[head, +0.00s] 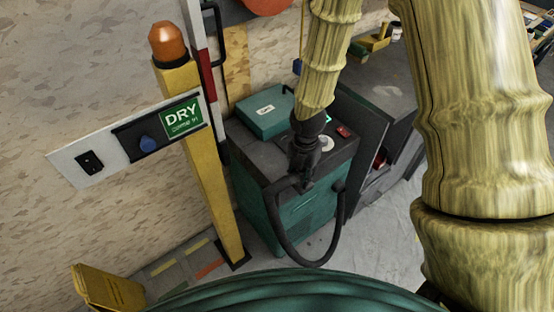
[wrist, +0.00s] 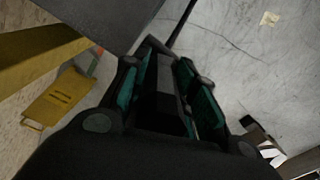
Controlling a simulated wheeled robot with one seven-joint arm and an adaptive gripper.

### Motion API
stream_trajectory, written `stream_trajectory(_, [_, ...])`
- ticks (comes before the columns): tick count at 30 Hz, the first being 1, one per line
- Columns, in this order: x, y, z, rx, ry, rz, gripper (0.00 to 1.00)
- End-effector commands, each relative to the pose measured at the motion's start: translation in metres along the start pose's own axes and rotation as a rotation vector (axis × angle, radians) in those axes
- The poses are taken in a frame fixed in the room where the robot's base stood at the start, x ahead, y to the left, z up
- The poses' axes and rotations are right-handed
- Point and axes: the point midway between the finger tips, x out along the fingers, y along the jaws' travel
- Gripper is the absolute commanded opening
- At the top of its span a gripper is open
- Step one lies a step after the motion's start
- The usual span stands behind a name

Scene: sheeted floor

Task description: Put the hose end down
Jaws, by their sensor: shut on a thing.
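A black hose (head: 336,225) hangs in a loop in front of a teal cabinet (head: 310,212) with a dark top. One side of the loop rises to the cabinet's right front edge, the other to my gripper (head: 304,172). My gripper is shut on the black hose end and holds it at the cabinet's front top edge. The fingers hide much of the hose end. In the wrist view a dark block-like piece (wrist: 162,103) sits between my fingers. I cannot tell whether the hose end touches the cabinet top.
A teal case (head: 265,112) lies on the cabinet top. A yellow post (head: 212,195) with an orange lamp (head: 167,41) and a "DRY" sign (head: 181,117) stands left. A yellow folding sign (head: 105,290) is on the floor. A dark grey bench (head: 375,95) stands right.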

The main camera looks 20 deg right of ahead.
Motion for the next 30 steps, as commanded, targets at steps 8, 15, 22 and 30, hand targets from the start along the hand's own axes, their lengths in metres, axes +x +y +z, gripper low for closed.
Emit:
stream_trajectory(8, [0.003,0.053,0.023,0.001,0.000,0.000,0.00])
stream_trajectory(15, [0.007,0.095,0.041,0.001,0.000,0.000,0.00])
stream_trajectory(22, [0.011,0.113,0.048,0.001,0.001,-0.001,0.00])
stream_trajectory(30, [0.024,0.113,0.048,0.000,0.002,-0.003,0.00])
